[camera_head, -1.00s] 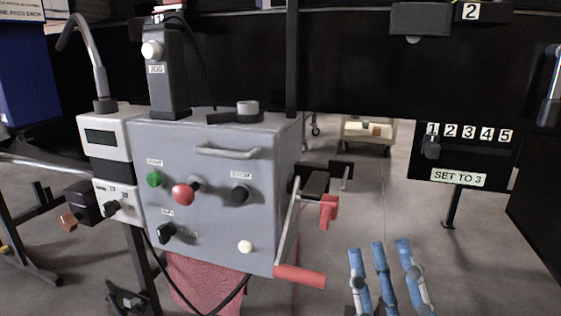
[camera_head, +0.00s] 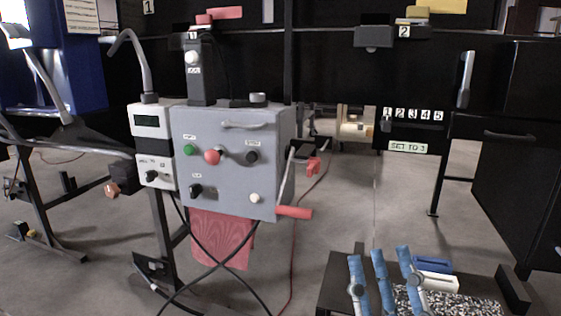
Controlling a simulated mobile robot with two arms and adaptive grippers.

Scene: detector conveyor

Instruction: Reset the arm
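My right gripper (camera_head: 380,262) is at the bottom of the head view, right of the middle. Its blue fingers point up, stand apart and hold nothing between them, so it is open. It is in front of a low dark stand and clear of the control box. My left gripper is not in view.
A grey control box (camera_head: 225,188) with buttons and a red-handled crank (camera_head: 294,212) stands left of centre. A dark panel with a numbered slider (camera_head: 387,124) and a "SET TO 3" label is at right. The low stand (camera_head: 338,272) carries a blue block (camera_head: 433,265) and a speckled surface. Cables hang below the box.

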